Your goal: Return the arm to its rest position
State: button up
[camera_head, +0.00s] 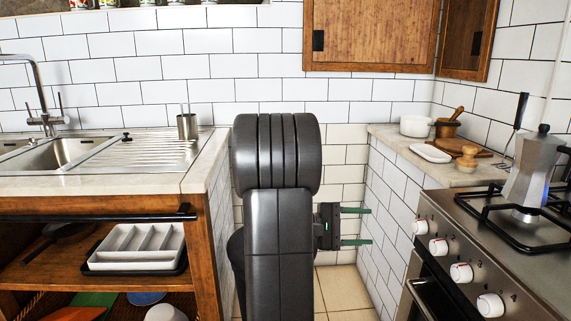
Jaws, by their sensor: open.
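My gripper (368,226) sticks out to the right from behind my dark grey arm, in the middle of the picture. Its two green fingers point right and stand well apart, one above the other, with nothing between them. The gripper is in the gap between the left counter and the tiled side of the right counter. My arm stands upright in front of it and hides part of the tiled wall and floor behind.
On the left is a counter with a sink (55,153), a metal cup (187,127) and an open shelf holding a white cutlery tray (137,247). On the right are a stove (497,245), a moka pot (533,172) and a white dish (431,153). Wooden cabinets (371,33) hang above.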

aim_at(414, 227)
jog(key=d+b, duration=0.1)
jog(key=d, duration=0.3)
jog(key=d+b, duration=0.1)
jog(key=d, duration=0.3)
jog(key=d+f+b, duration=0.1)
jog(key=d, duration=0.3)
jog(key=shift+w+d, duration=0.25)
jog(key=shift+w, duration=0.05)
jog(key=shift+d+r+p, duration=0.2)
jog(key=shift+r+p, duration=0.1)
jog(key=shift+p, duration=0.25)
jog(key=n+p, duration=0.3)
jog(key=p, duration=0.2)
jog(key=shift+w+a, duration=0.1)
jog(key=n+p, duration=0.4)
jog(key=p, duration=0.2)
jog(key=shift+g, duration=0.3)
jog(key=n+p, duration=0.4)
jog(key=p, duration=0.1)
jog(key=shift+f+h, duration=0.1)
jog(key=shift+h, duration=0.2)
jog(key=shift+f+n+p, duration=0.2)
jog(key=shift+n+p, duration=0.7)
jog(key=shift+n, duration=0.4)
